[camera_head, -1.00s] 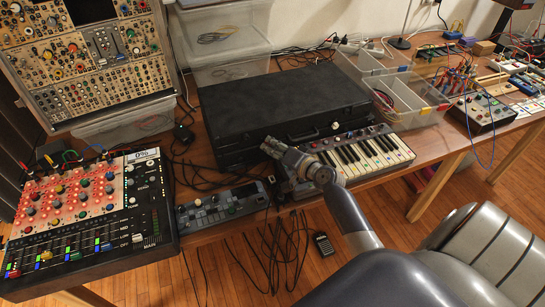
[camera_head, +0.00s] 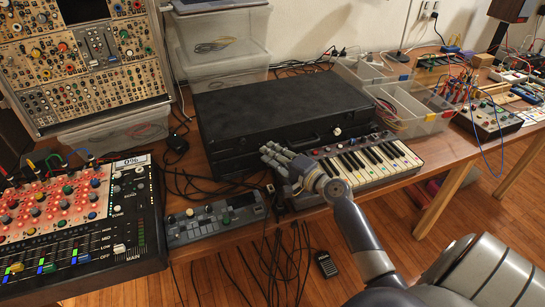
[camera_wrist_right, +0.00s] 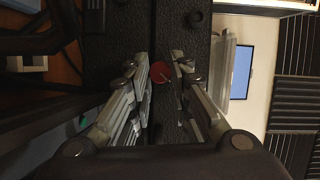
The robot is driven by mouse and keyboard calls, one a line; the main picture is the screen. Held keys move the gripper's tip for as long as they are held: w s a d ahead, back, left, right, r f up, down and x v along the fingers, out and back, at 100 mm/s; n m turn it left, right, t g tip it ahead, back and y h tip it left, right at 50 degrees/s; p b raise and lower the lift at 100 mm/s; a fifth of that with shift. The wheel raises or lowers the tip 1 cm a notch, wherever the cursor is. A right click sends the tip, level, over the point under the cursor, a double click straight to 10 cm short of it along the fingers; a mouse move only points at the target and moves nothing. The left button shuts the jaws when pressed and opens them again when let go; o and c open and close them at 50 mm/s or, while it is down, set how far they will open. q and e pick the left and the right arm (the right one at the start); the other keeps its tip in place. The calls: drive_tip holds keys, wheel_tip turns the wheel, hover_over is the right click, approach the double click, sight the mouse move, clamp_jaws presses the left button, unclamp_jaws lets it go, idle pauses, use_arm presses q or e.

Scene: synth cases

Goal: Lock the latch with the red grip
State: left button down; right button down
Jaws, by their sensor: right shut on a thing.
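A closed black case (camera_head: 270,98) lies on the table in the head view. My right gripper (camera_head: 266,153) is at the left part of its front side. In the right wrist view the red grip (camera_wrist_right: 160,72) shows between the fingertips of my right gripper (camera_wrist_right: 161,62), which is shut on it against the case's dark textured side. The fingers hide the latch in the head view, so I cannot tell its position. A second latch with a pale round knob (camera_head: 337,131) is farther right on the case front. My left gripper is not in view.
A small keyboard (camera_head: 365,162) stands close in front of the case, right of my gripper. A slim grey device (camera_head: 215,222) and a red-topped mixer (camera_head: 60,215) stand to the left. Loose black cables lie left of the gripper. Clear bins (camera_head: 405,115) stand at right.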

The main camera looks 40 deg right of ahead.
drive_tip(key=shift+a, duration=0.1)
drive_tip(key=c, duration=1.4)
unclamp_jaws()
drive_tip(key=shift+c, duration=0.2)
drive_tip(key=s, duration=0.4)
drive_tip(key=s+d, duration=0.1)
drive_tip(key=s, duration=0.3)
drive_tip(key=s+d, duration=0.1)
drive_tip(key=s, duration=0.2)
drive_tip(key=shift+s+r, duration=0.4)
